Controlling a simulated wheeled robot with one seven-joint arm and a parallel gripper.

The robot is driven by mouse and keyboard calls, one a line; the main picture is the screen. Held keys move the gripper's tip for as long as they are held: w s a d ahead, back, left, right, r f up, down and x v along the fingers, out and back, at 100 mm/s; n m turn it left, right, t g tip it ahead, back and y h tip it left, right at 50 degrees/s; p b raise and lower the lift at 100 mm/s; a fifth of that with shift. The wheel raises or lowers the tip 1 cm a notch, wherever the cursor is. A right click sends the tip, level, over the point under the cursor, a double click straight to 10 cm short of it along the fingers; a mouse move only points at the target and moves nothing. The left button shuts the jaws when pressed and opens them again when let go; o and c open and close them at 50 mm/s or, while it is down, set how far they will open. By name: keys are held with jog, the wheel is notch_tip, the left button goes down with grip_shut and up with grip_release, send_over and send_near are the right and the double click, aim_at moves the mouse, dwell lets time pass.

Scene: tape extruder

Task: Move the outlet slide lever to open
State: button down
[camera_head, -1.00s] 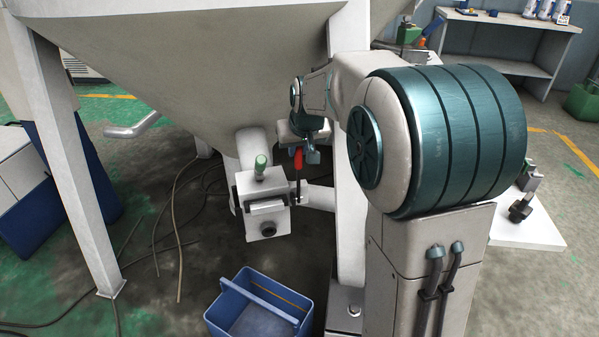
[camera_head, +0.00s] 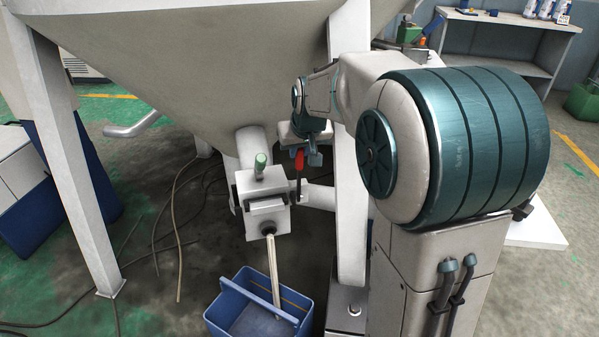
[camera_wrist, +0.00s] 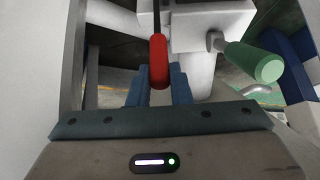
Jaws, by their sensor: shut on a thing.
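The outlet slide lever is a dark rod with a red handle (camera_head: 299,160), upright at the right side of the grey-white outlet block (camera_head: 265,217). In the wrist view the red handle (camera_wrist: 158,62) sits between the two blue fingers of my gripper (camera_wrist: 158,92). My gripper (camera_head: 312,158) is shut on this handle. In the head view my wrist partly hides the fingers. A pale stream (camera_head: 274,268) hangs from the round outlet nozzle (camera_head: 267,229) down into a blue bin (camera_head: 222,318).
A green-tipped handle (camera_head: 261,163) stands on top of the outlet block and is close to my gripper in the wrist view (camera_wrist: 254,64). The hopper (camera_head: 200,65) hangs above. A white post (camera_head: 350,200) is beside my arm. Cables lie on the floor to the left.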

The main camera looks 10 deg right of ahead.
aim_at(300, 170)
jog(key=shift+s+f+b, duration=0.2)
jog(key=shift+s+b, duration=0.1)
jog(key=shift+s, duration=0.55)
jog(key=shift+s+f+b, duration=0.15)
jog(key=shift+s+b, duration=0.1)
jog(key=shift+s, duration=0.6)
jog(key=shift+s+d+f+b, duration=0.1)
jog(key=shift+s+f+b, duration=0.25)
jog(key=shift+s, duration=0.35)
jog(key=shift+s+f+b, duration=0.3)
jog(key=shift+s+b, duration=0.1)
jog(key=shift+s, duration=0.35)
jog(key=shift+s+d+f+b, duration=0.1)
jog(key=shift+s+f+b, duration=0.25)
jog(key=shift+s, duration=0.35)
jog(key=shift+r, duration=0.1)
jog(key=shift+s+f+b, duration=1.45)
jog(key=shift+s+f, duration=0.1)
jog(key=shift+s, duration=0.2)
